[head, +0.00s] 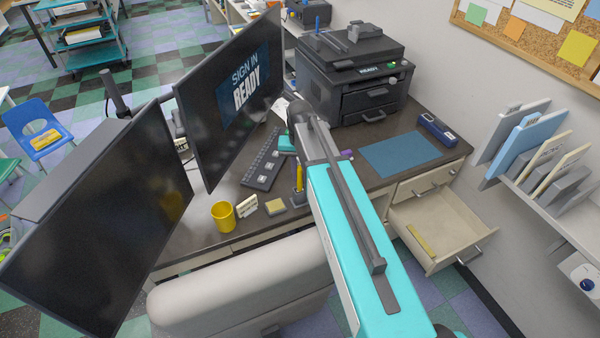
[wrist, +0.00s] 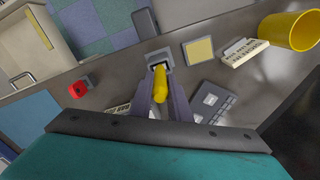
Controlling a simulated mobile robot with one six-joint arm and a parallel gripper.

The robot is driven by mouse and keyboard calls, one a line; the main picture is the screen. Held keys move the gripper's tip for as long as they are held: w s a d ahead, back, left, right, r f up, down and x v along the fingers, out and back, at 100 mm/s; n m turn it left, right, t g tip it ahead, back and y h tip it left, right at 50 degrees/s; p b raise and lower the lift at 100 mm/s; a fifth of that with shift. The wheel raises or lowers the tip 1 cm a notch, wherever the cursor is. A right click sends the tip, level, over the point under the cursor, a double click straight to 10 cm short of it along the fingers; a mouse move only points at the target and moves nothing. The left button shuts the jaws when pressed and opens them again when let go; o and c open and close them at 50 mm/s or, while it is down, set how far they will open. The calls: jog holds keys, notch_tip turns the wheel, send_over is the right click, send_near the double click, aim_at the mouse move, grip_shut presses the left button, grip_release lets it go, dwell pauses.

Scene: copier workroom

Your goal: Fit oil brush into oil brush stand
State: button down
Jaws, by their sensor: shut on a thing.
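The oil brush shows as a yellow handle (wrist: 160,84) in the wrist view. My gripper (wrist: 160,92) is shut on it, with one grey finger on each side. The oil brush stand (wrist: 154,54) is a small dark block with a square opening, directly under the brush's far end. In the head view the yellow brush (head: 299,177) looks upright over the dark stand (head: 299,200). I cannot tell how deep the brush's lower end reaches into the opening. My arm hides most of my gripper in the head view.
A yellow sticky-note pad (head: 275,206), a small white card block (head: 247,206) and a yellow cup (head: 223,216) stand left of the stand. A keyboard (head: 264,166) lies behind. A red object (wrist: 79,89) lies on the desk. An open drawer (head: 432,218) juts out at right.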

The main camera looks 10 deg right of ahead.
jog(key=shift+f, duration=0.5)
jog(key=c, duration=1.6)
grip_release()
jog(key=shift+r, duration=0.1)
jog(key=shift+r+b, duration=2.1)
jog(key=shift+r, duration=4.7)
jog(key=shift+r, duration=0.1)
